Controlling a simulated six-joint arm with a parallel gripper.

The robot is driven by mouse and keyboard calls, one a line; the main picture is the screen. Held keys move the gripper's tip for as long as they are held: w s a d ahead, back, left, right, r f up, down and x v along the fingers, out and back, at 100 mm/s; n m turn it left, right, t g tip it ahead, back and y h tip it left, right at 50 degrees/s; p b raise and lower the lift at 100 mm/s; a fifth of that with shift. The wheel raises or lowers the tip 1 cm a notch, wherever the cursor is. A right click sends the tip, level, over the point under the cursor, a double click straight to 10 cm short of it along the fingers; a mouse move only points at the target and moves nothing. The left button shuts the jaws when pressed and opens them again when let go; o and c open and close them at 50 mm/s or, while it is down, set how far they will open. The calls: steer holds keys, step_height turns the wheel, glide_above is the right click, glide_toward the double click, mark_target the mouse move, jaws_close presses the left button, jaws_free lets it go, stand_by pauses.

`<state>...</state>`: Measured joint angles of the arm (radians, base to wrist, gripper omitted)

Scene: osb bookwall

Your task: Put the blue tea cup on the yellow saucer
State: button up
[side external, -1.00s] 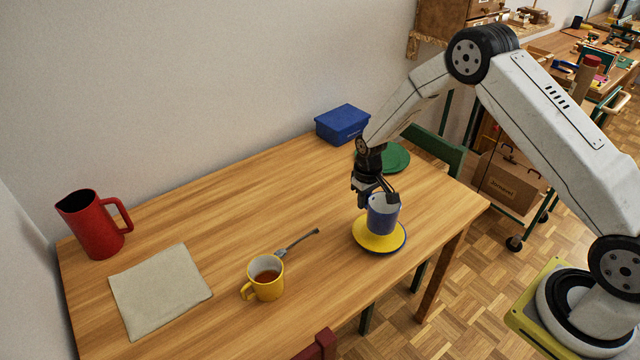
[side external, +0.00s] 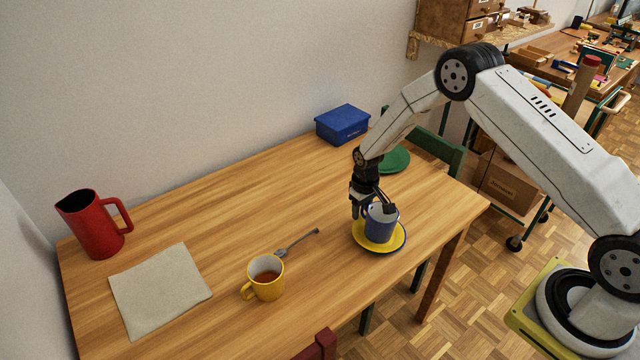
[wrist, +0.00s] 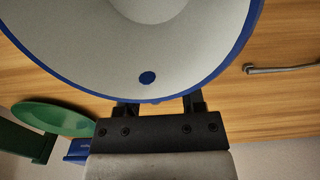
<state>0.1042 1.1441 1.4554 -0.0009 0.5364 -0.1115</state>
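The blue tea cup (side external: 381,229) is upright over the middle of the yellow saucer (side external: 398,243), which lies near the table's right front edge. The cup's base appears to rest on the saucer, but the contact is not clear to see. My gripper (side external: 373,208) is at the cup's rim, with its fingers apart and the cup held between them. In the wrist view the cup's pale inside and blue rim (wrist: 252,22) fill the top. The finger bases of my gripper (wrist: 161,107) show below the rim; the fingertips are hidden by the cup.
A green plate (side external: 395,160) and blue box (side external: 342,125) are behind. A red pitcher (side external: 95,225) and cloth (side external: 160,290) are at left. The table's middle is clear.

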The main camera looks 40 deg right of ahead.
steer(key=shift+r, duration=0.15)
step_height(320, 180, up, 11)
steer(key=shift+r, duration=0.4)
stand_by(0.6)
stand_by(0.4)
steer(key=s+a+r+t, duration=0.1)
steer(key=s+r, duration=0.4)
steer(key=s, duration=0.6)
steer(key=s+a+r+t, duration=0.1)
steer(key=s+a+r, duration=0.3)
steer(key=s, duration=0.7)
steer(key=shift+r+t, duration=0.3)
steer(key=shift+r, duration=0.35)
